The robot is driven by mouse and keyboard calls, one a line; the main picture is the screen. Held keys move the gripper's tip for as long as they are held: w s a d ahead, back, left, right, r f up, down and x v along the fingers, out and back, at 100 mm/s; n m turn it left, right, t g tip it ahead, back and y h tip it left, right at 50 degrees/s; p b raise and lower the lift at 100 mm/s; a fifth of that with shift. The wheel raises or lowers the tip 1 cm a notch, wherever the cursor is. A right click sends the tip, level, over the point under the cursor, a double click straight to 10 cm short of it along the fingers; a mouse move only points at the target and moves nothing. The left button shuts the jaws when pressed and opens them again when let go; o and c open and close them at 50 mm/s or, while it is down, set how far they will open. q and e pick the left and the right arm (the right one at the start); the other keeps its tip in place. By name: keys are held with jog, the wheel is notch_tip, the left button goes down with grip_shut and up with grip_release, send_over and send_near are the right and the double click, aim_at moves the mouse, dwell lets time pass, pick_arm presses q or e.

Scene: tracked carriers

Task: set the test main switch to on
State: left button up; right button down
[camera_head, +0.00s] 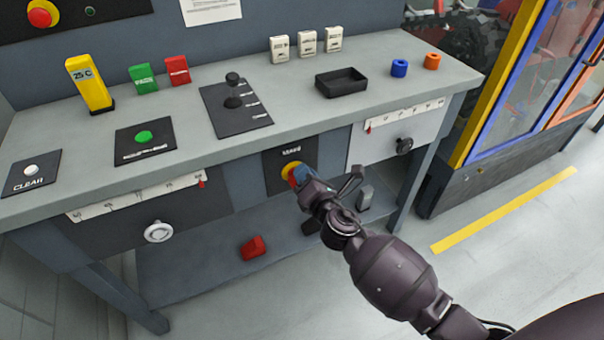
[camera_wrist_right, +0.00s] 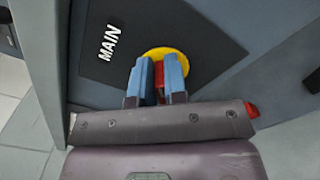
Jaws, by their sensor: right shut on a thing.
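The main switch (camera_head: 289,170) sits on a black panel on the front of the bench, below the top. It has a yellow round plate and a red handle. In the right wrist view the yellow plate (camera_wrist_right: 178,55) lies beside the white word MAIN, and the red handle (camera_wrist_right: 159,76) stands between two blue fingers. My right gripper (camera_head: 301,176) is shut on this handle; its fingers also show in the wrist view (camera_wrist_right: 157,76). The fingers and wrist hide part of the switch. The switch's position marks cannot be made out. My left gripper is not in view.
The bench top (camera_head: 300,95) carries a black tray (camera_head: 341,82), a lever panel (camera_head: 236,108) and coloured blocks. A black knob (camera_head: 404,145) and a white knob (camera_head: 158,231) stick out of the bench front. A red block (camera_head: 253,247) lies on the lower shelf.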

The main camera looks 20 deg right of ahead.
jog(key=shift+d+f+m, duration=0.1)
jog(key=shift+f+m, duration=0.2)
jog(key=shift+m, duration=0.7)
jog(key=m, duration=0.2)
jog(key=shift+d+f+m+b, duration=0.1)
jog(key=shift+f+m+b, duration=0.1)
jog(key=shift+m+b, duration=0.1)
jog(key=m, duration=0.2)
jog(key=shift+f+m, duration=0.15)
jog(key=shift+m, duration=0.15)
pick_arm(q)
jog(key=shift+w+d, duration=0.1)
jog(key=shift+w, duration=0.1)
pick_arm(e)
jog(key=shift+d+f+m, duration=0.1)
jog(key=shift+m, duration=0.3)
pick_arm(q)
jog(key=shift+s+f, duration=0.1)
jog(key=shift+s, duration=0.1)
pick_arm(e)
jog(key=c, duration=1.3)
grip_release()
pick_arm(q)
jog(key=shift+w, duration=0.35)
pick_arm(e)
jog(key=shift+o, duration=0.7)
